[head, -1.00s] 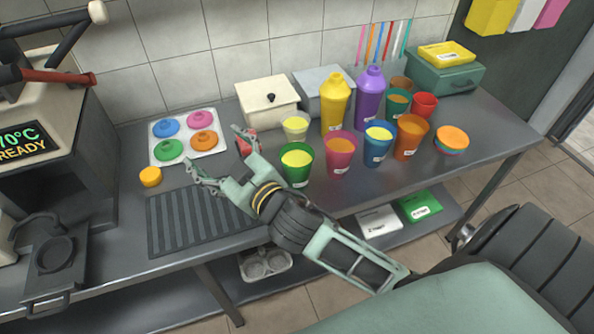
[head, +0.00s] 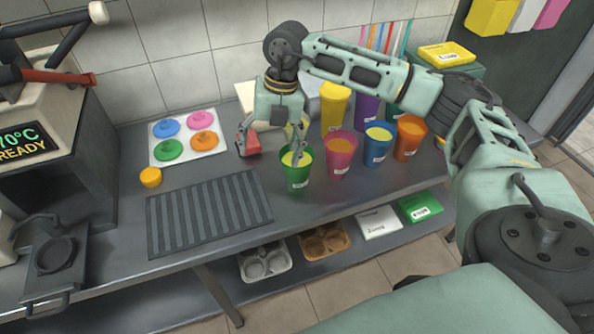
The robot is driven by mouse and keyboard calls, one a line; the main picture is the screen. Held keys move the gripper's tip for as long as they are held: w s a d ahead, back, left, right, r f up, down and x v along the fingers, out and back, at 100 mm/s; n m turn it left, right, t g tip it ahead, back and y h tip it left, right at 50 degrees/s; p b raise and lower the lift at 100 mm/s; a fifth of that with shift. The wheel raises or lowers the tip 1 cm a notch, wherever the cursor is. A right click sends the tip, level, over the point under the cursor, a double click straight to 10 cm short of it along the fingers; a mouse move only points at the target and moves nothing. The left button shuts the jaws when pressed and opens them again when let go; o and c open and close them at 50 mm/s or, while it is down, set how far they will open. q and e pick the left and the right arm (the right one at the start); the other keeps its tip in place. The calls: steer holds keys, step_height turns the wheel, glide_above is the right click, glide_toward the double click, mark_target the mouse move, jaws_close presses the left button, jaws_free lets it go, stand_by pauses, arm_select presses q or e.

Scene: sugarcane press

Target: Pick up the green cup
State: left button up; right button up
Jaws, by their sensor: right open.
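The green cup (head: 297,176) stands upright on the grey counter, with yellow contents and a white label low on its front. It is in the middle of the head view, left of the pink cup (head: 340,160). My right gripper (head: 270,156) points down from above with its fingers spread. One fingertip is over the cup's rim or mouth and the other is to the left, by a red object (head: 250,143). I cannot tell whether the fingertip touches the cup. The gripper holds nothing. My left gripper is not in view.
A blue cup (head: 377,149) and an orange cup (head: 409,138) stand to the right. A yellow shaker (head: 334,105) and a partly hidden pale cup are behind. A ribbed dark mat (head: 210,213) lies left front; a tray of colored lids (head: 187,138) is behind it. The counter before the cup is clear.

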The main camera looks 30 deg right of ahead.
mark_target(297, 171)
steer(key=d, duration=0.2)
steer(key=d+r+m+h, duration=0.1)
steer(key=d, duration=0.1)
steer(key=d+h, duration=0.1)
steer(key=d, duration=0.2)
steer(key=shift+s+d+r, duration=0.1)
steer(key=shift+s+r, duration=0.05)
steer(key=shift+s, duration=0.15)
steer(key=f+p, duration=0.1)
steer(key=f, duration=0.2)
steer(key=f+p, duration=0.1)
steer(key=f, duration=0.2)
steer(key=shift+s+a+f+p, duration=0.1)
steer(key=shift+a+f+p, duration=0.1)
steer(key=shift+p, duration=0.1)
steer(key=shift+f, duration=0.45)
steer(key=shift+r, duration=0.1)
jaws_close()
